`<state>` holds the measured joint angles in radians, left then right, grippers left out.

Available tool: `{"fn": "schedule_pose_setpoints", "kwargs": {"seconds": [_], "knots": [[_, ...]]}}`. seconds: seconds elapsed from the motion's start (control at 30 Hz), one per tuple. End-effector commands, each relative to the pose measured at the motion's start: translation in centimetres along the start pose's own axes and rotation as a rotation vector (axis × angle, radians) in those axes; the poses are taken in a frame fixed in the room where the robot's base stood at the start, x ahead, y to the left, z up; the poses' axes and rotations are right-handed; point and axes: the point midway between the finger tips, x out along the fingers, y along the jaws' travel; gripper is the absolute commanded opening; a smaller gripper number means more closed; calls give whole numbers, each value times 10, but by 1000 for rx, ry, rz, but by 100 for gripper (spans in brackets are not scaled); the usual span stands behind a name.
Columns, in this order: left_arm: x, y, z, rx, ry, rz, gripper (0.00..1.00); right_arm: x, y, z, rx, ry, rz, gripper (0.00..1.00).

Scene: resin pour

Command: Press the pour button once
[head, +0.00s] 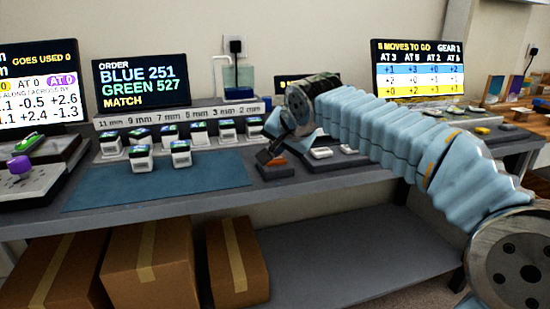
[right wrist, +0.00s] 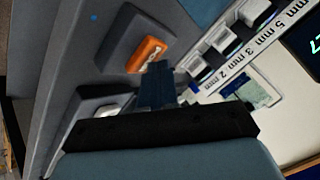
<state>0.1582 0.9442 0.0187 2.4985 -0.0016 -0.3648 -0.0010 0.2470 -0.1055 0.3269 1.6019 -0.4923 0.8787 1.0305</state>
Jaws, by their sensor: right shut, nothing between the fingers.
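An orange button (head: 277,163) sits on a dark pad at the front of the bench, right of the blue mat. It also shows in the right wrist view (right wrist: 147,53), where its marking is too small to read. My right gripper (head: 264,157) is shut and empty, tips pointing down at the orange button. In the right wrist view the shut fingers (right wrist: 157,75) end right beside the button's edge. I cannot tell whether they touch it. White buttons (head: 321,153) sit on dark pads to the right. My left gripper is not in view.
Several white-and-dark cups (head: 181,153) stand on and behind the blue mat (head: 150,190), below a thickness scale (head: 180,115). An order screen (head: 141,82) reads BLUE 251, GREEN 527, MATCH. A moves screen (head: 418,68) stands behind my right arm. Cardboard boxes (head: 145,265) sit on the lower shelf.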

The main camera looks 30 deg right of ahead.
Motion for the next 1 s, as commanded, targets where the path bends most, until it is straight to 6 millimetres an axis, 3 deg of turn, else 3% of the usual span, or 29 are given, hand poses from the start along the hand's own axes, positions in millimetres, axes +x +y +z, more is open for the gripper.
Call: {"fn": "schedule_pose_setpoints", "kwargs": {"seconds": [1.0], "knots": [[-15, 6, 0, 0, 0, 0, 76, -13, -10, -10, 0, -1, 1, 0]]}}
